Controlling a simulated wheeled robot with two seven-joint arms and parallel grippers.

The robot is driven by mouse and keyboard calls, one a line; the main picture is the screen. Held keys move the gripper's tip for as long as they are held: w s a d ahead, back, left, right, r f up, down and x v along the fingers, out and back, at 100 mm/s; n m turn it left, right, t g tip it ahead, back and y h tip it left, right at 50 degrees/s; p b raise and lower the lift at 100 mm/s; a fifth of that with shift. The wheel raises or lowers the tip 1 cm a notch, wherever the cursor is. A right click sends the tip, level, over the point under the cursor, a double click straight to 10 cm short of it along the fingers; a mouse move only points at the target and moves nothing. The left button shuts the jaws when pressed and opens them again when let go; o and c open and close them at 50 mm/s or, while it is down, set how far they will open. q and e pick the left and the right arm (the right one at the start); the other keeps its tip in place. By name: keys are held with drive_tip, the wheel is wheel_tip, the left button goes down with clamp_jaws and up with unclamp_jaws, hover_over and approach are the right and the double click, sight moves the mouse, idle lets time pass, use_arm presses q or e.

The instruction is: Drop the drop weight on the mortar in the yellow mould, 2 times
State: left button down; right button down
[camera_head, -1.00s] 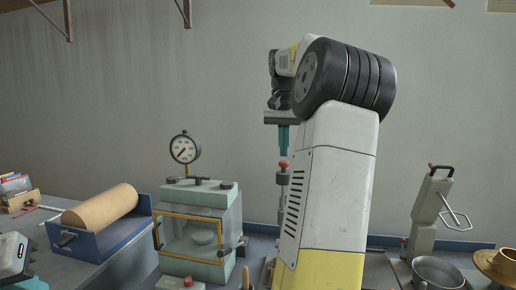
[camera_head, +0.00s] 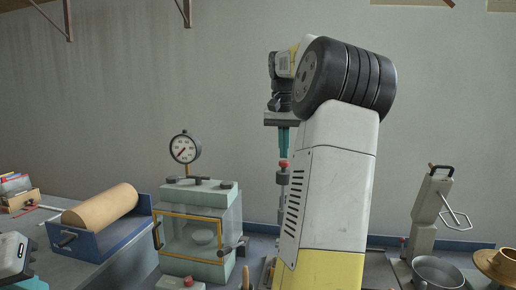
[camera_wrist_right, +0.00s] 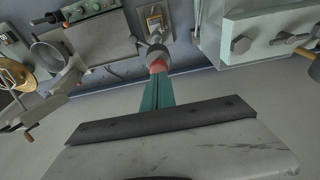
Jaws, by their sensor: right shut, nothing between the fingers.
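My right gripper (camera_head: 284,152) points straight down with its teal fingers shut and empty. Its tips are just above the red knob of the drop weight (camera_head: 283,178), a grey cylinder on an upright rod. In the right wrist view the teal fingertips (camera_wrist_right: 158,90) are close to the red knob (camera_wrist_right: 158,66); I cannot tell whether they touch. The yellow mould (camera_wrist_right: 154,18) shows in that view as a small yellow-edged square at the top, partly covered by the weight's rod. In the head view my right arm hides the mould. My left gripper is not clearly seen.
A glass-fronted chamber with a pressure gauge (camera_head: 184,148) stands left of the weight. A blue tray with a tan roll (camera_head: 103,204) lies farther left. A grey lever device (camera_head: 430,212), a pan (camera_head: 438,272) and a tan round dish (camera_head: 497,265) stand to the right.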

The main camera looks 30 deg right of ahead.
drive_tip(key=shift+f, duration=0.65)
drive_tip(key=shift+r, duration=2)
drive_tip(key=c, duration=2.2)
unclamp_jaws()
